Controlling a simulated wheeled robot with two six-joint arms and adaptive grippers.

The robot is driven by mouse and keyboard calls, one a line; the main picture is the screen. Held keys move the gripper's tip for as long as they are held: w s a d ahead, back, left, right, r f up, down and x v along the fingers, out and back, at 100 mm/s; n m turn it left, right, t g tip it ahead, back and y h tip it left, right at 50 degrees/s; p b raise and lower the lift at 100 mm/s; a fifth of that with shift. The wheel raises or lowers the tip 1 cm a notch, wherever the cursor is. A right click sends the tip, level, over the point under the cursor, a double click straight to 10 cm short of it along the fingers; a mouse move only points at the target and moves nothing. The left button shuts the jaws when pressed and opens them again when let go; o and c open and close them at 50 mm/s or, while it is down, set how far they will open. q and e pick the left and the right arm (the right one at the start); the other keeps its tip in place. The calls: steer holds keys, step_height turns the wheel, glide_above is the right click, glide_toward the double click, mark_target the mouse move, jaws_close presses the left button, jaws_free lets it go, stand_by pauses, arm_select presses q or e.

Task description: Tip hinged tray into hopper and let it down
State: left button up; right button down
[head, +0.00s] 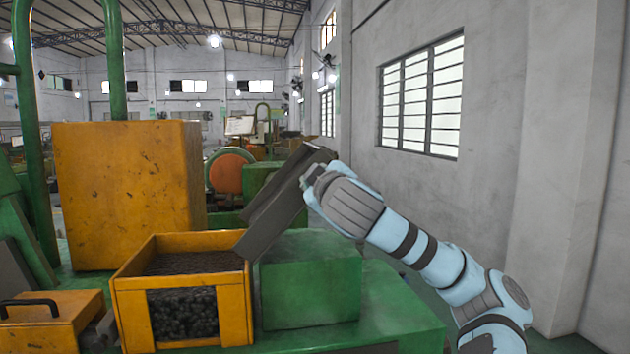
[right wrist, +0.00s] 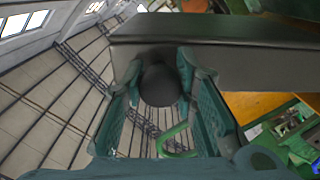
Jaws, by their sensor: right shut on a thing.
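The grey hinged tray (head: 272,214) is tipped steeply, its low end at the right rim of the orange hopper (head: 236,306) and its far end raised to the upper right. The hopper holds many small dark pieces (head: 184,313). My right gripper (head: 312,174) is at the tray's raised end. In the right wrist view the fingers of my right gripper (right wrist: 160,78) are shut on a dark round knob (right wrist: 160,87) beside the tray's dark wall (right wrist: 220,60). The inside of the tray is hidden from me. My left gripper is not in view.
A green block (head: 312,290) stands under the raised tray on a green machine bed (head: 405,310). A large orange cabinet (head: 125,195) stands behind the hopper, and a small orange box with a black handle (head: 45,325) is at left. A grey wall (head: 480,200) runs along the right.

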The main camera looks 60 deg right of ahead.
steer(key=c, duration=1.2)
jaws_free()
steer(key=shift+c, duration=0.2)
steer(key=shift+a, duration=0.1)
steer(key=shift+r, duration=0.1)
